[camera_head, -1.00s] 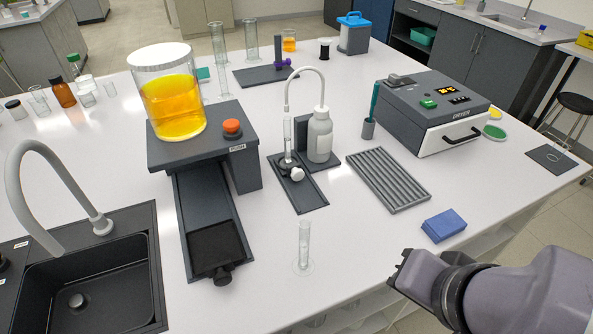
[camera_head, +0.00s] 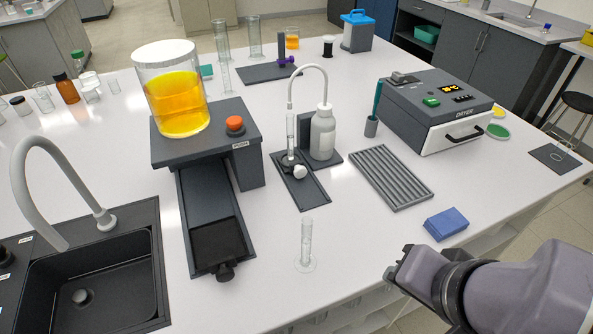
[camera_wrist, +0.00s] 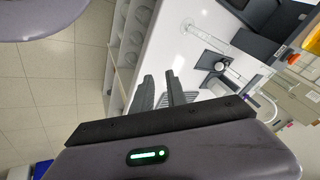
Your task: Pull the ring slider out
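A dark sliding tray (camera_head: 218,240) with a black knob (camera_head: 225,271) at its front end lies in a long dark channel (camera_head: 206,192) below the stand with the orange liquid. I take this for the slider; no ring on it can be made out. A second dark plate (camera_head: 314,197) carries a small dark clamp with a white knob (camera_head: 300,171) beside a wash bottle. My gripper (camera_head: 393,272) is at the lower right, above the table's front edge, well apart from both. In the wrist view my gripper's two fingers (camera_wrist: 160,92) stand apart with nothing between them.
A glass cylinder (camera_head: 306,243) stands between the tray and my gripper. A blue block (camera_head: 446,223) and a ribbed grey rack (camera_head: 390,178) lie to the right. A black sink (camera_head: 85,275) is left of the channel. The white table is clear around the cylinder.

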